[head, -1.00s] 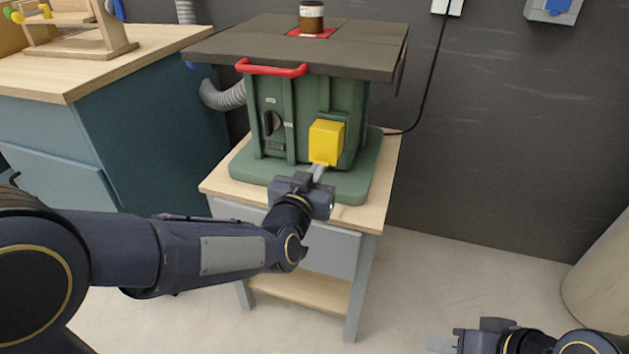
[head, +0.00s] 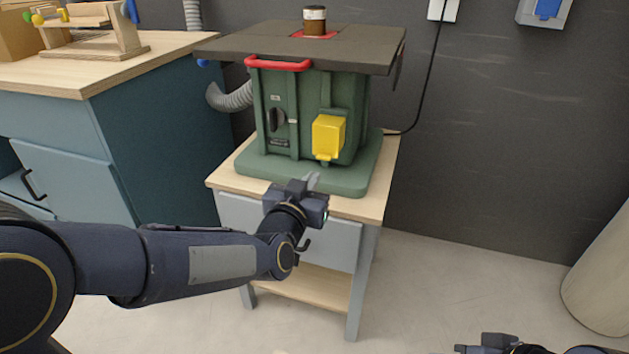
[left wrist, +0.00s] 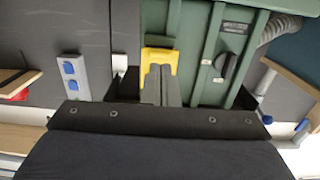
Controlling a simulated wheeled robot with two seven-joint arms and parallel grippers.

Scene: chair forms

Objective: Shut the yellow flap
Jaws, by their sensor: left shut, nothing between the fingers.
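The yellow flap (head: 328,137) is on the front of the green machine housing (head: 350,103), right of the dark rotary knob. It hangs down as a boxy cover against the housing; whether it is fully flush I cannot tell. My left gripper (head: 312,181) is shut and empty, just below and in front of the flap, with a visible gap in the head view. In the left wrist view, the shut fingers (left wrist: 161,84) overlap the yellow flap (left wrist: 160,54) and hide part of it. My right gripper (head: 462,349) is at the bottom edge, mostly cut off.
The machine stands on a small wooden-topped stand (head: 225,178). Its dark table top (head: 250,45) overhangs the flap, with a red handle (head: 278,64) at the front. A blue cabinet (head: 160,150) stands at left.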

